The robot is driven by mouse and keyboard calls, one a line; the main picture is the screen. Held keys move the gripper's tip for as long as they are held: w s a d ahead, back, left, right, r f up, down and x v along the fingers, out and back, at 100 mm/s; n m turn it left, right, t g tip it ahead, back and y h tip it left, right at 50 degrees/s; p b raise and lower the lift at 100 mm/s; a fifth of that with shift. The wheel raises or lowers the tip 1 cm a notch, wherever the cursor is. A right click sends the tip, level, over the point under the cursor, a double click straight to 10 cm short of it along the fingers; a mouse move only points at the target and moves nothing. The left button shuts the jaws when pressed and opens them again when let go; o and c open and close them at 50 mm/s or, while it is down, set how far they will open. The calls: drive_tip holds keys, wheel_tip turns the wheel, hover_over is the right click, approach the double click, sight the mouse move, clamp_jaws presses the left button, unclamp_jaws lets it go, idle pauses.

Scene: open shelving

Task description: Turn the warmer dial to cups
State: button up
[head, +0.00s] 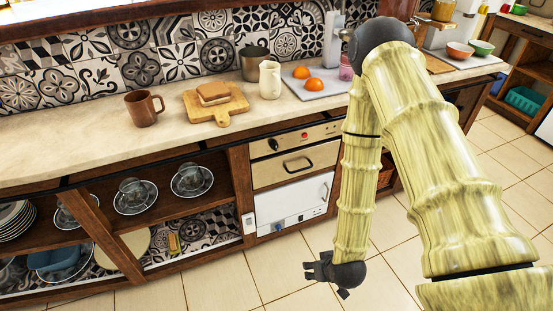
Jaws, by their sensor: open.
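The beige warmer (272,175) is built into the counter front at the centre of the head view, with a bar handle on its front. Its dark dial (273,145) sits at the left of the control panel, with a small red light (305,134) to the right. The dial's markings are too small to read, so I cannot tell its setting. My dark gripper (309,271) hangs low over the floor, below and to the right of the warmer. It is open, apart from the dial, and holds nothing visible.
A white appliance (290,205) sits under the warmer. Open shelves with glass cups and saucers (135,196) lie left. The counter above holds a brown mug (144,108), a cutting board (217,110) and a white jug (270,80). Tiled floor (220,283) in front is clear.

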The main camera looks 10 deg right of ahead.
drive_tip(key=w+a+t+b, duration=0.1)
drive_tip(key=w+t+b, duration=0.2)
drive_tip(key=w, duration=0.6)
drive_tip(key=n+t+y+b, duration=0.2)
drive_tip(key=t+y+b, duration=0.1)
drive_tip(key=t+b, duration=0.7)
approach(276, 148)
drive_tip(key=shift+g, duration=0.5)
drive_tip(key=x, duration=0.3)
drive_tip(key=b+x, duration=0.1)
drive_tip(key=x, duration=0.2)
drive_tip(key=b+x, duration=0.1)
drive_tip(key=x, duration=0.2)
drive_tip(key=shift+w+r, duration=0.4)
drive_tip(key=c, duration=1)
